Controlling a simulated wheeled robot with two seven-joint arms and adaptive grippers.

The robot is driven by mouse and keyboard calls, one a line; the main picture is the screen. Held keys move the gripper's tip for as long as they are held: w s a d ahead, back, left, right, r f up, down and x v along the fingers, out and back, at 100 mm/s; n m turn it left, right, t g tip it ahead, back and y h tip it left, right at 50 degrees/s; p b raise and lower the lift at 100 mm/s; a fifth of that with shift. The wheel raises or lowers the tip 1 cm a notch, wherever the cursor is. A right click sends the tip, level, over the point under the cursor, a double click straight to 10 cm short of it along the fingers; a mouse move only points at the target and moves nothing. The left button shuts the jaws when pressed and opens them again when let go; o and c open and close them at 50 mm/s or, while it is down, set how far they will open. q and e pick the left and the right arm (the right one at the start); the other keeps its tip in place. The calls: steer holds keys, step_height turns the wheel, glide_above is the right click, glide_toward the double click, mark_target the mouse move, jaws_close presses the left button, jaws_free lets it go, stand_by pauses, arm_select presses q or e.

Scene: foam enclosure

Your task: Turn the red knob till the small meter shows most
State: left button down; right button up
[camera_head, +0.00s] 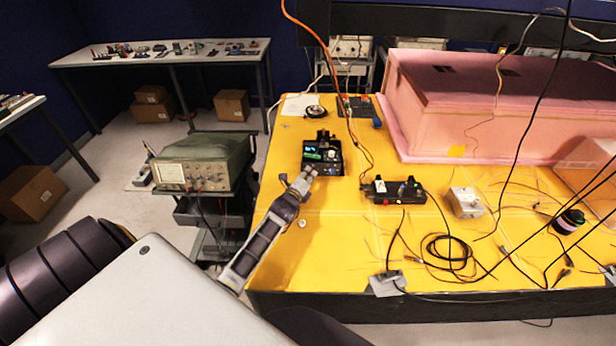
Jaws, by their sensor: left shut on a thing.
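A black instrument box (336,168) with small green-lit displays (312,154) and several small parts on its face stands at the left of the yellow table. My left gripper (309,173) reaches up from the table's left edge and is shut at the front left of this box. Its fingers cover what they hold, which by its place seems to be the red knob; no red shows there. I cannot make out a meter pointer or reading at this size. My right gripper is not in view.
On the yellow table (340,250), a second black box (393,192) with a green knob and a metal box (465,203) stand to the right. Loose cables cover the right front. A pink foam enclosure (460,110) fills the back right. An oscilloscope (185,173) stands left of the table.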

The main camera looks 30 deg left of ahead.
arm_select(q)
steer(key=shift+f+n+t, duration=0.1)
steer(key=shift+n+t, duration=0.2)
steer(key=shift+n, duration=0.3)
steer(key=c, duration=1.3)
jaws_free()
steer(key=shift+m, duration=0.3)
